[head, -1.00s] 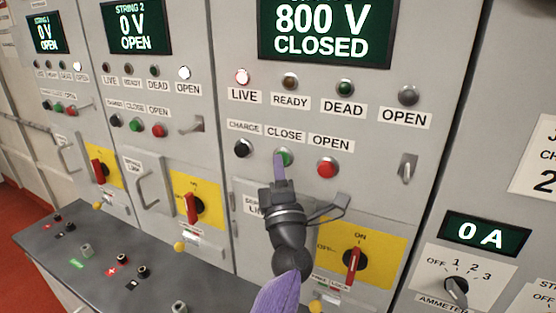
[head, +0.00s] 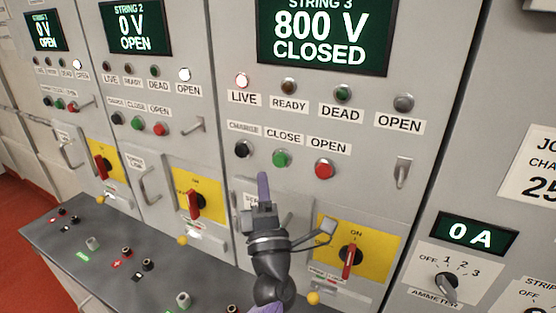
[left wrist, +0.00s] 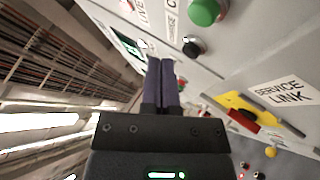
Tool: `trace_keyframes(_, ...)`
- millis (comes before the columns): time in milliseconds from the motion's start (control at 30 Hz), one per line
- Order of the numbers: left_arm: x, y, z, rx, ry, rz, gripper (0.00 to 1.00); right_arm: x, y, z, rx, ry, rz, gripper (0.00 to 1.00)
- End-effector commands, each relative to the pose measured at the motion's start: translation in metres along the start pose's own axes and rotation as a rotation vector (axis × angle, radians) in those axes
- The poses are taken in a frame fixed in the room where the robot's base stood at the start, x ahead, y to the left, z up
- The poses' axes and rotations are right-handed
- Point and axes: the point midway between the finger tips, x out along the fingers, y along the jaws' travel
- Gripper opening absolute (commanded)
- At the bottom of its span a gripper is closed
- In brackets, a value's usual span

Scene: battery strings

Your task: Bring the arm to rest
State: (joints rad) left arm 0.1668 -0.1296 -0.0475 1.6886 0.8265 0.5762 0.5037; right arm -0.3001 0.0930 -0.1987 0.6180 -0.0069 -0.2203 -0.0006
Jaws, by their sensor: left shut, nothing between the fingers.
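My left gripper (head: 263,186) is shut and empty in front of the String 3 panel (head: 225,170), below the row of push buttons. In the left wrist view its two purple fingers (left wrist: 162,82) lie side by side, apart from the panel face. The green CLOSE button (head: 281,159) is up and right of the fingertips, with the black CHARGE button (head: 244,149) to its left and the red OPEN button (head: 325,169) to its right. The String 3 display (head: 325,35) reads 800 V CLOSED and its LIVE lamp (head: 242,81) is lit. My right gripper is not in view.
A red rotary switch (head: 349,260) on a yellow plate is right of my gripper. A grey shelf (head: 60,245) with terminals runs below the panels. Strings 1 and 2 read 0 V OPEN. The ammeter display (head: 477,232) reads 0 A.

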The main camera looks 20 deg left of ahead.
Motion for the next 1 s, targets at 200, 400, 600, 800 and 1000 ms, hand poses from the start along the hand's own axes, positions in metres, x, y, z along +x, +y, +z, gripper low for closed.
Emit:
trace_keyframes(200, 0.000, 0.000, 0.000, 0.000, 0.000, 0.000, 0.00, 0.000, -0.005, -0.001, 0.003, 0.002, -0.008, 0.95)
trace_keyframes(400, 0.000, 0.000, 0.000, 0.000, 0.000, 0.000, 0.00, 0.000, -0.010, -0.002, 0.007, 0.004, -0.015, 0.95)
trace_keyframes(600, -0.041, -0.017, 0.035, 0.285, -0.413, -0.113, 0.00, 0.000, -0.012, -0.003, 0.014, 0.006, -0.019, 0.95)
trace_keyframes(800, -0.166, -0.064, 0.038, 0.840, -1.132, -0.386, 0.00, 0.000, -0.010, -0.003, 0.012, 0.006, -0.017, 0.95)
trace_keyframes(1000, -0.255, -0.074, -0.018, 1.166, -1.572, -0.636, 0.00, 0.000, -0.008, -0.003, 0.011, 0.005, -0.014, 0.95)
